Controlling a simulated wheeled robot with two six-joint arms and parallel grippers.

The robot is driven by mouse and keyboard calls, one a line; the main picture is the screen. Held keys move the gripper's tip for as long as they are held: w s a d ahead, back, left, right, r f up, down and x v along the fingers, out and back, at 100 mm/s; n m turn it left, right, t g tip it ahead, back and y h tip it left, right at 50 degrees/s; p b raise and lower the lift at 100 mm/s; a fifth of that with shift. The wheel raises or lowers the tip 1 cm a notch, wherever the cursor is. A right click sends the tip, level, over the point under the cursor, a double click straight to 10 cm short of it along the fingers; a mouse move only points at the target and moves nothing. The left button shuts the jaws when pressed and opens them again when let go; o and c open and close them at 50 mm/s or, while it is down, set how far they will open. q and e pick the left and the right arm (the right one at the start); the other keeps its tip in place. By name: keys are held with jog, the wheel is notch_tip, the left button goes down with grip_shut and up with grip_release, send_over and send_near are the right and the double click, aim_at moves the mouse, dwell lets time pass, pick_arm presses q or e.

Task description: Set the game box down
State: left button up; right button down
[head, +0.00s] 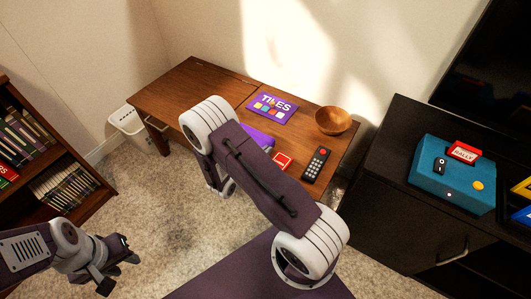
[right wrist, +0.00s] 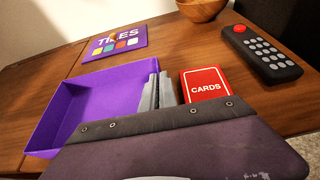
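The game box is an open purple tray (right wrist: 100,100) in the right wrist view, over the wooden table. In the head view only a purple strip of it (head: 258,137) shows behind my right arm. My right gripper (right wrist: 159,92) has its fingers on either side of the box's right wall, close together, pinching it. Whether the box's underside touches the table I cannot tell. The purple TILES panel (right wrist: 115,41) lies flat behind the box; it also shows in the head view (head: 272,106). My left gripper (head: 119,271) is open and empty at lower left, over the carpet.
A red CARDS box (right wrist: 205,84) sits just right of the right gripper. A black remote (right wrist: 266,54) and a wooden bowl (head: 333,121) are further right. The table's left part (head: 180,90) is bare. A dark cabinet (head: 375,200) bears a teal box (head: 452,180).

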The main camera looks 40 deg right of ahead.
jog(key=shift+f, duration=0.2)
jog(key=c, duration=1.7)
grip_release()
